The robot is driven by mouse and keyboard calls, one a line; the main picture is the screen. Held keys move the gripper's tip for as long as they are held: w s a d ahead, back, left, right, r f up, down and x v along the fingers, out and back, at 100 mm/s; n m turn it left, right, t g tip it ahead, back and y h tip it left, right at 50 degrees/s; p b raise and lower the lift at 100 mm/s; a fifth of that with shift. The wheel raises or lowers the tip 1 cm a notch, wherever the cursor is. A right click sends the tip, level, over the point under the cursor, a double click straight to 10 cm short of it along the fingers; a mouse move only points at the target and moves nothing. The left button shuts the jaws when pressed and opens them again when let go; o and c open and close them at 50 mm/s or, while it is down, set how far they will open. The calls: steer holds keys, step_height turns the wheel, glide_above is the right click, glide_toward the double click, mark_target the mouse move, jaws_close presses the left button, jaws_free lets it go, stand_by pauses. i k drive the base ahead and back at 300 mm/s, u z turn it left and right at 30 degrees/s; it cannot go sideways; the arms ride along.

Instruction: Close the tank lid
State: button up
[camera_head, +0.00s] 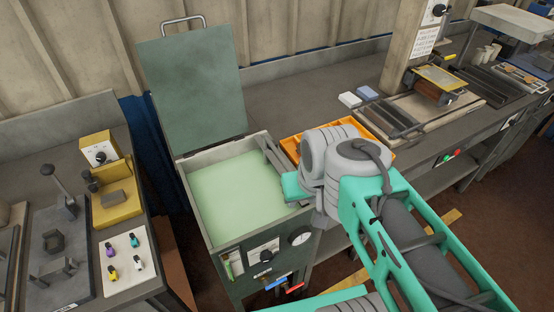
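The tank (195,217) is a dark green box with pale green liquid (240,190) filling its inside. Its lid (193,90) is a flat dark green panel standing upright, open, along the tank's back edge. A metal bar handle (183,22) sits on the lid's top edge. My grey and green arm reaches in from the lower right, and its bent joint is at the tank's right side. My gripper cannot be made out; the arm seems to hide it. Grey bars lie along the tank's right rim, partly behind my arm.
An orange tray (291,146) is on the bench (300,95) behind my arm. A left bench holds a yellow fixture (117,206) and a white board (122,262) with several coloured knobs. A gauge (301,234) and a dial are on the tank's front. Nothing stands above the liquid.

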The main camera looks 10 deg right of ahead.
mark_target(193, 77)
steer(key=u, duration=3.45)
steer(key=k, duration=1.35)
steer(key=z, duration=2.2)
steer(key=i, duration=0.55)
